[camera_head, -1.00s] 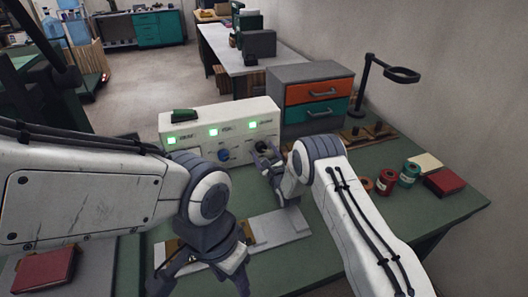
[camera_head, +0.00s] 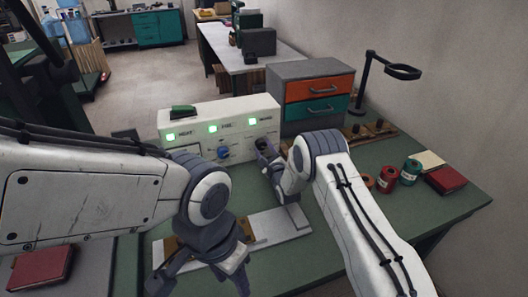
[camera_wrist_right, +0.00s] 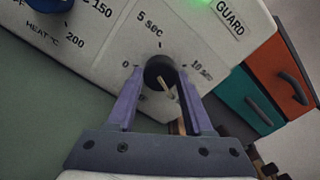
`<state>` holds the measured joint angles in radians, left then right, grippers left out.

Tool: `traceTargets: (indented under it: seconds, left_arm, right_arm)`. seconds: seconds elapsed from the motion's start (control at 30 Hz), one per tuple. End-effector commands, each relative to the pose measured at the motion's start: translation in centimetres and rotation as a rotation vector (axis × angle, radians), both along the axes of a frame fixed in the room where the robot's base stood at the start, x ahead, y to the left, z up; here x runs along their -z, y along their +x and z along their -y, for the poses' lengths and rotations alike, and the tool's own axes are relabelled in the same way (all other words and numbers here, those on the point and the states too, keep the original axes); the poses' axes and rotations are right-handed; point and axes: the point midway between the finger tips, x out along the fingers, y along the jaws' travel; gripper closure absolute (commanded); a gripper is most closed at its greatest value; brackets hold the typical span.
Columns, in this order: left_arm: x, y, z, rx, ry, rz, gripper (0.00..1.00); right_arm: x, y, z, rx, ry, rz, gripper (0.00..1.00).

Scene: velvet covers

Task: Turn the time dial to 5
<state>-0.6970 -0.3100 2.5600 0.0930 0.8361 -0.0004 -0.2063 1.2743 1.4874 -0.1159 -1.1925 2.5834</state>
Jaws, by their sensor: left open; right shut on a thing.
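The time dial (camera_wrist_right: 160,72) is a black knob on a white control box (camera_head: 183,119). In the right wrist view its scale reads 0 at left, 5 sec above and 10 sec at right. A pale mark on the knob's face slants toward the picture's lower right. My right gripper (camera_wrist_right: 163,92) is shut on the dial, one purple finger on each side. In the head view my right gripper (camera_head: 264,150) is at the box's right end and hides the dial. My left gripper (camera_head: 199,280) is open and empty, low over the bench front.
A blue heat knob (camera_head: 223,153) sits left of the dial. Three green lamps glow on the box. A grey cabinet (camera_head: 296,76) with orange and teal drawers stands right behind. Red and green spools (camera_head: 388,179) lie right of my right arm. The bench's right front is clear.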

Motion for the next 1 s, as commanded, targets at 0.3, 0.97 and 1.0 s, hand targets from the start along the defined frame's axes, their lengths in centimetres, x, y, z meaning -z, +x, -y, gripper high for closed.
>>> traceTargets:
  seconds: [0.3,0.97,1.0]
  left_arm:
    - [2.8,0.0,0.0,0.0,0.0,0.0,0.5]
    - [4.7,0.0,0.0,0.0,0.0,0.0,0.5]
    - [4.7,0.0,0.0,0.0,0.0,0.0,0.5]
  right_arm:
    - [0.2,0.0,0.0,-0.001,-0.224,0.076,1.0]
    - [-0.1,0.0,0.0,-0.002,-0.454,0.149,1.0]
    - [-0.1,0.0,0.0,-0.002,-0.455,0.149,1.0]
